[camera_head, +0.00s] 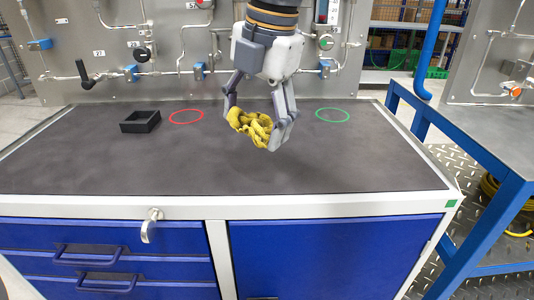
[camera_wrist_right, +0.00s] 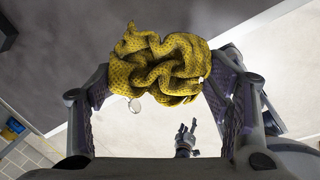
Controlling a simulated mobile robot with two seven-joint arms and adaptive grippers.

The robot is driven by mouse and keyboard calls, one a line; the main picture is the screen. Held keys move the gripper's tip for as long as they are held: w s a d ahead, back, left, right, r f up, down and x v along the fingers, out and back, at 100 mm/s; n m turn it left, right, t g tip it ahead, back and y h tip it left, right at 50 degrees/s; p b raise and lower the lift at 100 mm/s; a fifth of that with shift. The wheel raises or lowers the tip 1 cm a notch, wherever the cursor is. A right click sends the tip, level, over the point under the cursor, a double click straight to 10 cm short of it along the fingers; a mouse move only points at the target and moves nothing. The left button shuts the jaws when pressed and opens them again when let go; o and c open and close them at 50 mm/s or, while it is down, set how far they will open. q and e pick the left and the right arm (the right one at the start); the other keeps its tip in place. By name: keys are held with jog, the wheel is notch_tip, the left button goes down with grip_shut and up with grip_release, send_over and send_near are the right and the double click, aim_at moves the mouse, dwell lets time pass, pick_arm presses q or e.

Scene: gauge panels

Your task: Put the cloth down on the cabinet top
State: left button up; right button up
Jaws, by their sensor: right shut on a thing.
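A crumpled yellow cloth (camera_head: 252,127) is bunched between the fingers of my right gripper (camera_head: 258,125), which is shut on it. The right wrist view shows the dark-patterned folds of the cloth (camera_wrist_right: 160,65) between both fingers (camera_wrist_right: 160,85). The gripper points down and holds the cloth over the middle of the dark grey cabinet top (camera_head: 200,170). I cannot tell how large the gap under the cloth is. A small grey gripper, seemingly my left one (camera_wrist_right: 186,138), shows far off in the right wrist view, too small to read its jaws.
A black open box (camera_head: 140,122) and a red ring (camera_head: 186,116) are left of the cloth; a green ring (camera_head: 332,115) is to the right. Behind stands a panel with pipes and valves (camera_head: 110,50). A key (camera_head: 150,225) sticks out in front. The top's front part is clear.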

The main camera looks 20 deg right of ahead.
jog(key=b, duration=0.1)
send_over(258, 162)
jog(key=f, duration=0.7)
jog(key=shift+s+d+f, duration=0.2)
pick_arm(q)
jog(key=shift+s+f+g, duration=0.4)
jog(key=shift+s+f, duration=0.35)
jog(key=shift+s, duration=0.1)
pick_arm(e)
jog(key=shift+s+f, duration=0.1)
jog(key=shift+f, duration=1.05)
jog(key=shift+f, duration=0.15)
jog(key=o, duration=1.5)
jog(key=shift+c, duration=0.2)
pick_arm(q)
jog(key=shift+w+r, duration=0.1)
pick_arm(e)
jog(key=v, duration=1.2)
